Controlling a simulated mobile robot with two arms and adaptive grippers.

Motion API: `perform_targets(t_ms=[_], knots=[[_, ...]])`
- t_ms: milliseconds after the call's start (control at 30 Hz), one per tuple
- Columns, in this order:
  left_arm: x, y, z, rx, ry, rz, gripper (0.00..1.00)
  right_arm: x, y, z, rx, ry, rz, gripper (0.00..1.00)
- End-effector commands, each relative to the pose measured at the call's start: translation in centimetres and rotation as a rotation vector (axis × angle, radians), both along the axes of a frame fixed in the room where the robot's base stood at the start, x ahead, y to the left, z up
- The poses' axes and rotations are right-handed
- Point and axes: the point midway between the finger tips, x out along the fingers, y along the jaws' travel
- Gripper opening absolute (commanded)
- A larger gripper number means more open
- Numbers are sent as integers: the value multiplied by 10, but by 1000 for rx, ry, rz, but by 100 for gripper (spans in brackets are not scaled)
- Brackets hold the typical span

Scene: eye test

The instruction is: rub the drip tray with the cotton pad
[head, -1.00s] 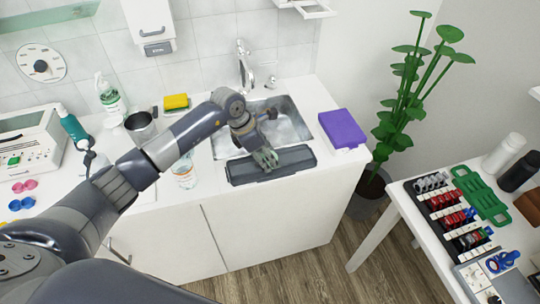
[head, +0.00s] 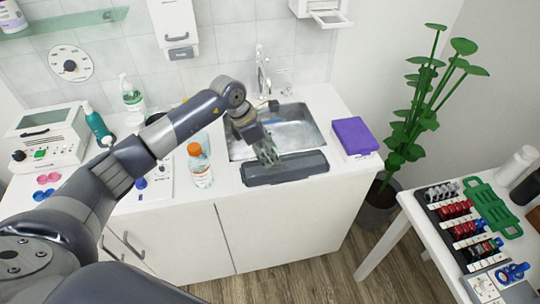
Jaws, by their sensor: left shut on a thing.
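The drip tray (head: 305,165) is a long dark grey tray on the counter's front edge, just before the sink. My left gripper (head: 268,157) comes in from the left and points down at the left-middle part of the tray. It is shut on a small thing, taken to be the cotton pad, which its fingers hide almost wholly. The fingertips are at or just above the tray; I cannot tell whether the pad touches it. My right gripper is not in view.
The sink (head: 288,130) with its tap lies behind the tray. A purple box (head: 354,137) stands to the right. An orange-capped bottle (head: 199,166) stands left of the tray, near my arm. A side table with racks (head: 460,215) is at the right.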

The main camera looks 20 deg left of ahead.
Motion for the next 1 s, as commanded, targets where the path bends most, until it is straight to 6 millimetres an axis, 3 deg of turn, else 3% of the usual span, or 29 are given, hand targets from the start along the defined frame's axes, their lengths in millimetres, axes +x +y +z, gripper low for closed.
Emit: perform_targets(t_ms=[333, 700, 1000], knots=[[2, 11, 30, 0, -1, 6, 25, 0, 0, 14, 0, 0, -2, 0], [2, 12, 31, 0, -1, 6, 25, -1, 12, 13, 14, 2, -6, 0], [0, 8, 33, 0, -1, -28, 25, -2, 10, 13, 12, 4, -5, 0]])
